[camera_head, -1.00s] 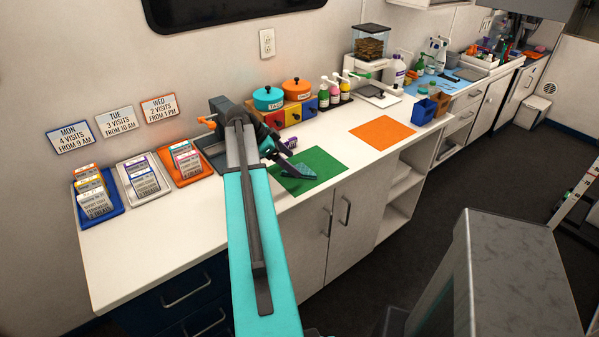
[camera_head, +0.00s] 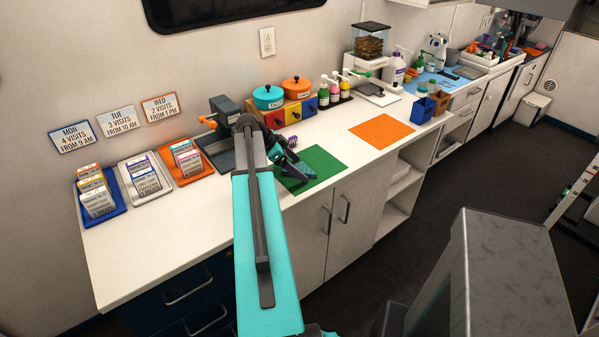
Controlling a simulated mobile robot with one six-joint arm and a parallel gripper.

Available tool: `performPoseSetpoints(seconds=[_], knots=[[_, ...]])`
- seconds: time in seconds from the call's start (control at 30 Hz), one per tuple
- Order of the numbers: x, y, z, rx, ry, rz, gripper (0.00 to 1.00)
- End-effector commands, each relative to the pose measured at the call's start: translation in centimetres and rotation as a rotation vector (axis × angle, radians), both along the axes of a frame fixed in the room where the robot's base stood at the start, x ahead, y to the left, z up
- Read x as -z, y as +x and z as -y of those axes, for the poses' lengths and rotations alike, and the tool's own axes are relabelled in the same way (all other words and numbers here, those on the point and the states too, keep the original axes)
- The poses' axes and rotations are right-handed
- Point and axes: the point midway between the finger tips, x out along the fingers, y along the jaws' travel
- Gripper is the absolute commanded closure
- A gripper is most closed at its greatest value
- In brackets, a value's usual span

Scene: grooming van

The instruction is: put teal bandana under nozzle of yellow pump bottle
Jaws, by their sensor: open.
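The green mat (camera_head: 322,161) lies on the white counter. My gripper (camera_head: 300,174) is low over its left part, with its jaws open. A teal patch at the fingers seems to be the teal bandana, mostly hidden by the gripper; I cannot tell whether they touch. The yellow pump bottle (camera_head: 345,90) seems to be the rightmost of a short row of pump bottles at the back of the counter, right of the mat and well apart from my gripper.
An orange mat (camera_head: 382,130) lies right of the green one, with bare counter between. Coloured drawers (camera_head: 295,112) with a teal pot (camera_head: 268,97) and an orange pot (camera_head: 297,88) stand behind. A food dispenser (camera_head: 370,45) and scale stand back right. Card trays (camera_head: 118,208) are left.

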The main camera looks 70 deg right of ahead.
Motion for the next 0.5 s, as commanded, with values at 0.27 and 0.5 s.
performPoseSetpoints(seconds=[0.27,0.5], knots=[[-0.01,0.00,0.00,0.000,0.000,0.000,0.53],[-0.02,-0.01,0.01,0.000,0.000,0.000,0.65]])
